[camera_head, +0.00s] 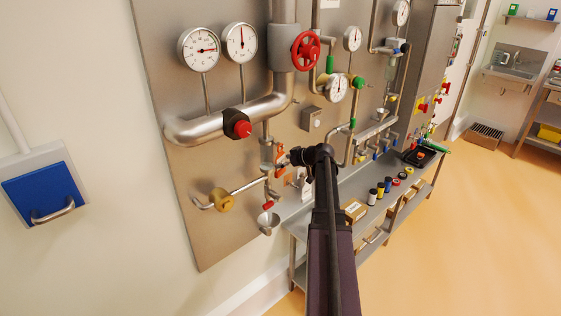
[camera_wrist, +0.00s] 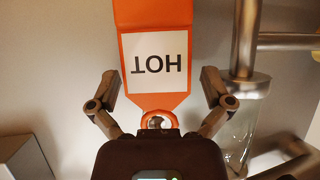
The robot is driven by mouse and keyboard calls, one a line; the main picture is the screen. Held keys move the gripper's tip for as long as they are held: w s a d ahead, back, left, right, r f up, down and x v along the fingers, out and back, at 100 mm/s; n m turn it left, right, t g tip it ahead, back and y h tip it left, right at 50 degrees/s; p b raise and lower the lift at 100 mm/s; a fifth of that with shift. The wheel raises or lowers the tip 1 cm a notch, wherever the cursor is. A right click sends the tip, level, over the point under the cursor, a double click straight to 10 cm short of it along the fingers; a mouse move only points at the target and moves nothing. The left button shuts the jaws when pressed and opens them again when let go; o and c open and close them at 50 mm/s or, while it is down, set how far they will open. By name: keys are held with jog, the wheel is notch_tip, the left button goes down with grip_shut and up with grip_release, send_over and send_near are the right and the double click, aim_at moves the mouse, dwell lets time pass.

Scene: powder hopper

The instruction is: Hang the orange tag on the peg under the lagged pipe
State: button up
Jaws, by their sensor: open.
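The orange tag fills the middle of the wrist view, with a white label (camera_wrist: 156,58) whose word HOT reads upside down. Its tapered end has a hole with a round thing showing in it (camera_wrist: 159,122), close to my gripper's palm. I cannot tell whether that is the peg. My gripper (camera_wrist: 159,76) is open, with one finger on each side of the tag and a gap on both sides. In the head view my gripper (camera_head: 290,158) is at the panel, below the thick lagged pipe (camera_head: 205,129). Small orange patches show beside it; the peg is not clear there.
A metal pipe and a clear tube (camera_wrist: 240,130) stand close to the right finger in the wrist view. A bench (camera_head: 330,205) with small jars runs along the panel.

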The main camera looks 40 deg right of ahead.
jog(key=s, duration=0.8)
jog(key=s+d+f+m+h+b, duration=0.2)
jog(key=s+f+b, duration=1.3)
jog(key=f+b, duration=0.3)
jog(key=shift+s+f+m+t+h+b, duration=0.2)
jog(key=shift+f+m+t+h+b, duration=0.1)
jog(key=shift+t+h+b, duration=0.1)
jog(key=shift+d, duration=0.1)
dwell(0.7)
jog(key=w+a+f+g+y, duration=0.1)
jog(key=w+a+f+g, duration=0.15)
jog(key=a, duration=0.55)
jog(key=w+a+f+g+y, duration=0.1)
jog(key=w+a+f+g, duration=0.15)
jog(key=a, duration=0.45)
jog(key=w+a+f+g+y, duration=0.15)
jog(key=w+a, duration=0.25)
jog(key=a, duration=0.4)
jog(key=s+a+f+m+g+h, duration=0.1)
jog(key=s+a+g+h, duration=0.15)
jog(key=a, duration=0.85)
jog(key=s+a+f+g+h, duration=0.1)
jog(key=a+f+g+h, duration=0.15)
jog(key=a, duration=0.95)
notch_tip(320, 180, up, 24)
jog(key=p, duration=2.4)
jog(key=shift+d+g, duration=0.2)
jog(key=shift+g, duration=0.15)
